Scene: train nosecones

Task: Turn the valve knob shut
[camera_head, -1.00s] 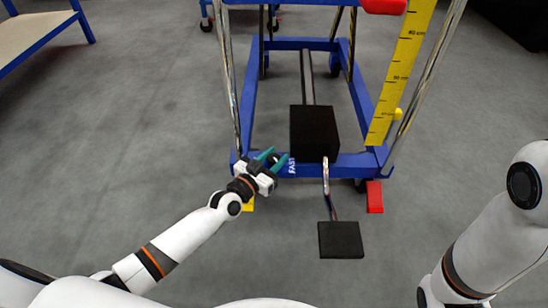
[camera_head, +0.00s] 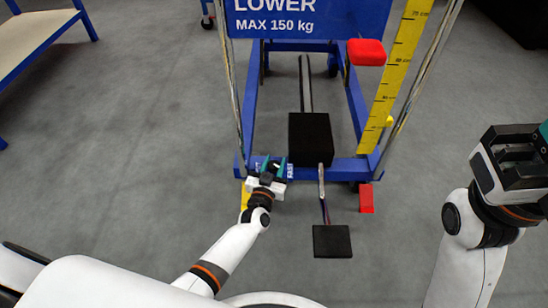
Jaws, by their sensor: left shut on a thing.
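A small dark valve knob (camera_head: 272,168) is on the front beam of the blue lift frame (camera_head: 345,168), beside a "FAST" label. It is mostly hidden by my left gripper (camera_head: 273,163). That gripper's teal fingers point away from me and are shut on the knob, one on each side. The knob's turn angle cannot be made out. My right gripper (camera_head: 541,133) is raised at the right edge, far from the knob. Part of its fingers is cut off by the picture edge.
A black box (camera_head: 310,138) with a pedal (camera_head: 332,241) stands right of the knob. A blue panel reading "LOWER MAX 150 kg" (camera_head: 285,18), a red block (camera_head: 366,52) and a yellow scale (camera_head: 395,85) are above.

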